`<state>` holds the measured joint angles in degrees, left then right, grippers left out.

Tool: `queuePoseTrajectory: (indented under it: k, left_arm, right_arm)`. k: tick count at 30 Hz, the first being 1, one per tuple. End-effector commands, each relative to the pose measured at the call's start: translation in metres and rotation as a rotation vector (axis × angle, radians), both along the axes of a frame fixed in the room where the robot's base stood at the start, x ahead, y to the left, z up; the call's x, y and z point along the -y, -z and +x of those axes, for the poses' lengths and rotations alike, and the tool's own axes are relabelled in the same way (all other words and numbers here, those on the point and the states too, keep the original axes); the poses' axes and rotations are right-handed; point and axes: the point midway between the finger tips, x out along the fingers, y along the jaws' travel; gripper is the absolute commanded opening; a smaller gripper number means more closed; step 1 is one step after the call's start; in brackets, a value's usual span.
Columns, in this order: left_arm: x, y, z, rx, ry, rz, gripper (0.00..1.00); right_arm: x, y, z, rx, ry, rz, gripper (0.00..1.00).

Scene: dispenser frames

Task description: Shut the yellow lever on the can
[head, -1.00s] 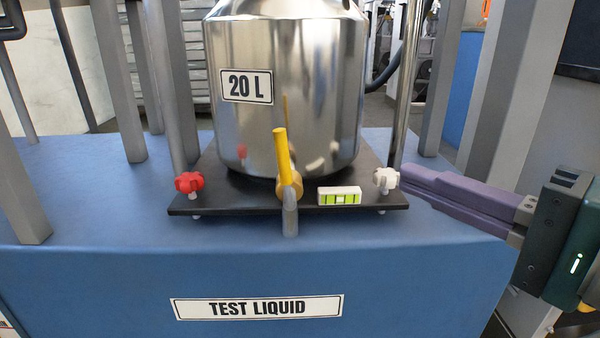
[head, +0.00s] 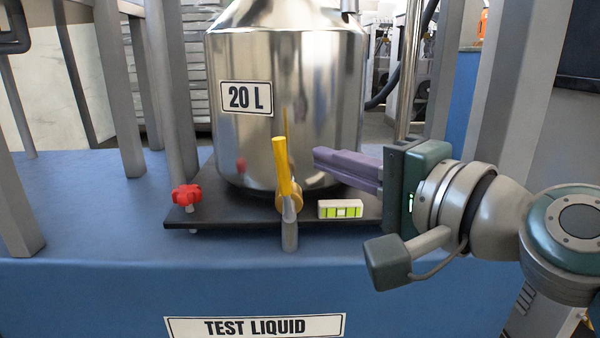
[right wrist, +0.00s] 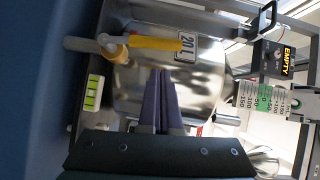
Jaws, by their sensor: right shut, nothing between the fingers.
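The yellow lever (head: 282,165) stands nearly upright, tilted slightly left, on the tap at the front of the shiny metal can (head: 310,100). In the right wrist view the yellow lever (right wrist: 160,43) shows across the can (right wrist: 205,85), beyond the fingertips. My right gripper (head: 316,158) is shut and empty, with its purple fingers pointing left. Its tips are a little to the right of the lever and appear apart from it. In the right wrist view the purple fingers (right wrist: 161,75) lie together. My left gripper is not in view.
The can stands on a black plate (head: 235,215) on a blue cabinet (head: 90,215). A red knob (head: 186,196) is at the plate's left, and a green level (head: 340,209) lies right of the tap. Grey posts (head: 120,90) flank the can. The space left of the lever is clear.

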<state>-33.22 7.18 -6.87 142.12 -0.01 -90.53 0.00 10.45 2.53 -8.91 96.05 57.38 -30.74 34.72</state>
Motion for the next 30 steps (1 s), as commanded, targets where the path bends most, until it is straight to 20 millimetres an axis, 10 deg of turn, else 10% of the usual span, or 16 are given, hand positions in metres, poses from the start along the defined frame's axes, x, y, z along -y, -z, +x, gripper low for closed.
queuePoseTrajectory:
  k: [30]
  left_arm:
    - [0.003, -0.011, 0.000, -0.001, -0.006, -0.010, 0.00]
  right_arm:
    - [-0.028, -0.002, 0.004, 0.000, 0.002, -0.061, 0.00]
